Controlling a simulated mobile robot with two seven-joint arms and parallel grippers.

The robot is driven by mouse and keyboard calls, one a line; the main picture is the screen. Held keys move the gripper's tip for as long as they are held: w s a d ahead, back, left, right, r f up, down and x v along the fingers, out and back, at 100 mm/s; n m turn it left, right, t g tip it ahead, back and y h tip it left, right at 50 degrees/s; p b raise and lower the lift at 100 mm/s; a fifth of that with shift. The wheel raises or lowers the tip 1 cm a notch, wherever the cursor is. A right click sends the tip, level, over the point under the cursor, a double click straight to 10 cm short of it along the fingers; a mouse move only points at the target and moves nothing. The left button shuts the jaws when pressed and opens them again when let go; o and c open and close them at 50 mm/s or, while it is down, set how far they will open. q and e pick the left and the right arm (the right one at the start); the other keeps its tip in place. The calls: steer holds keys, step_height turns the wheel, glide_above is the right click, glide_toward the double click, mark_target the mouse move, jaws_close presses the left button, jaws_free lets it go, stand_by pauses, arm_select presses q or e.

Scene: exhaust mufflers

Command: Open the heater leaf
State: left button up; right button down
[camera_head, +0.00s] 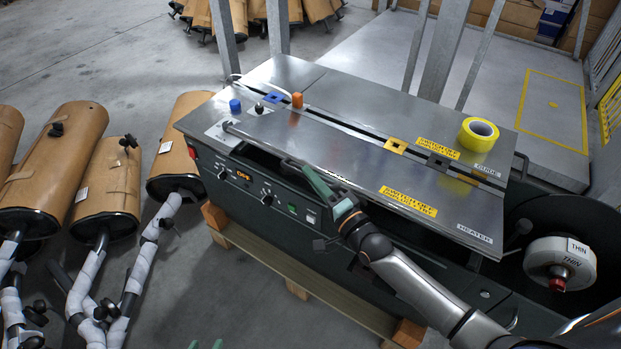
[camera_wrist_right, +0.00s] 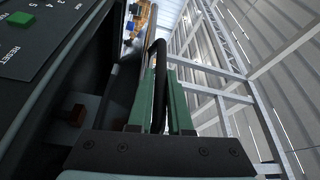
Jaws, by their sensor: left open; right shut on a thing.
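The heater leaf (camera_head: 350,158) is the front metal plate on top of the dark machine, marked HEATER at its right end. A dark gap shows under its front edge at the left. My right gripper (camera_head: 308,172) is at that front edge. In the right wrist view its green fingers (camera_wrist_right: 164,100) are shut on a black bar-like handle (camera_wrist_right: 158,75) at the leaf's edge. Only the green fingertips of my left gripper (camera_head: 206,345) show at the bottom of the head view, apart from each other and away from the machine.
A yellow tape roll (camera_head: 478,134) lies on the rear guide plate (camera_head: 365,100). A reel marked THIN (camera_head: 560,262) is at the right.

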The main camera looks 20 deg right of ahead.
steer(key=w+d+r+m+p, duration=0.1)
steer(key=r+p, duration=0.1)
steer(key=r, duration=0.1)
steer(key=d+r+m+p, duration=0.1)
steer(key=r+p, duration=0.2)
steer(key=w+d+r+m+g+p, duration=0.1)
steer(key=r+p, duration=0.1)
steer(key=r, duration=0.1)
steer(key=shift+w+d+r, duration=0.15)
steer(key=shift+w+d, duration=0.1)
steer(key=shift+w, duration=0.1)
arm_select(q)
steer(key=s+a+r+y+p, duration=0.1)
steer(key=a+r, duration=0.2)
steer(key=r, duration=0.4)
steer(key=shift+s+a+n+p, duration=0.2)
steer(key=shift+n+p, duration=0.1)
steer(key=shift+p, duration=0.1)
arm_select(e)
steer(key=w+d+r+m+g, duration=0.2)
steer(key=w+d+r+m, duration=0.2)
steer(key=w+d+r, duration=0.2)
steer(key=shift+d+r+m, duration=0.4)
steer(key=shift+d+r, duration=0.25)
steer(key=shift+d, duration=0.2)
steer(key=c, duration=0.8)
jaws_free()
steer(key=shift+c, duration=0.2)
steer(key=shift+s, duration=0.15)
